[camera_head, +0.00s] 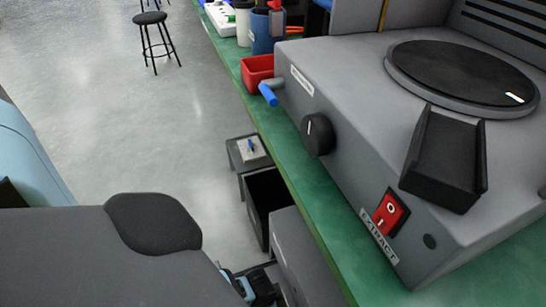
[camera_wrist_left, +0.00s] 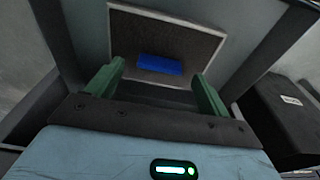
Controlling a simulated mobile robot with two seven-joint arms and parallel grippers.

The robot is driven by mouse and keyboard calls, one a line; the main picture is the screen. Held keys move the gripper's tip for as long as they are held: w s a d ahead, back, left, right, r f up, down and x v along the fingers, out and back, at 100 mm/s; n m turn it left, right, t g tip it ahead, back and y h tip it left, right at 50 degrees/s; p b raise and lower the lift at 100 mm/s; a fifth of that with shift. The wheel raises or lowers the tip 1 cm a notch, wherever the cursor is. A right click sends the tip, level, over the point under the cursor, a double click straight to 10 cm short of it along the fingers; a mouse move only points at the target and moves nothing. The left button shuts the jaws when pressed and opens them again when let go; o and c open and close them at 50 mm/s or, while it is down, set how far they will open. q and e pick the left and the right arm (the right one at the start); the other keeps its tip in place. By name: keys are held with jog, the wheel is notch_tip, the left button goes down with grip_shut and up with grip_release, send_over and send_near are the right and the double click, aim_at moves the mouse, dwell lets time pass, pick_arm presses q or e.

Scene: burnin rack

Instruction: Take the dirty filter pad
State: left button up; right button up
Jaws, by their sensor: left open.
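A grey-brown framed pad (camera_wrist_left: 190,38) with a blue tab (camera_wrist_left: 160,64) lies ahead of my left gripper in the left wrist view. I take it for the dirty filter pad. The green fingers of my left gripper (camera_wrist_left: 158,84) are open, one on each side of the tab in the picture; no contact shows. Part of my left wrist shows at the bottom of the head view, but its fingertips are hidden there. A pale pad with a blue tab (camera_head: 251,148) sits on a dark box below the bench; I cannot tell whether it is the same pad. My right gripper is out of view.
The grey machine (camera_head: 350,150) marked EXTRACT stands on the green bench (camera_head: 310,225), with a knob and red switch. A red bin (camera_head: 257,72) stands behind it. An open dark box (camera_head: 265,195) is under the bench edge. A stool (camera_head: 153,35) stands on open floor.

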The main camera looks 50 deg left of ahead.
pick_arm(q)
jog(key=shift+w+f+b, duration=0.1)
jog(key=shift+f+b, duration=0.2)
jog(key=shift+f, duration=0.6)
jog(key=shift+r, duration=0.1)
jog(key=shift+c, duration=0.8)
jog(key=c, duration=1.2)
jog(key=shift+o, duration=0.2)
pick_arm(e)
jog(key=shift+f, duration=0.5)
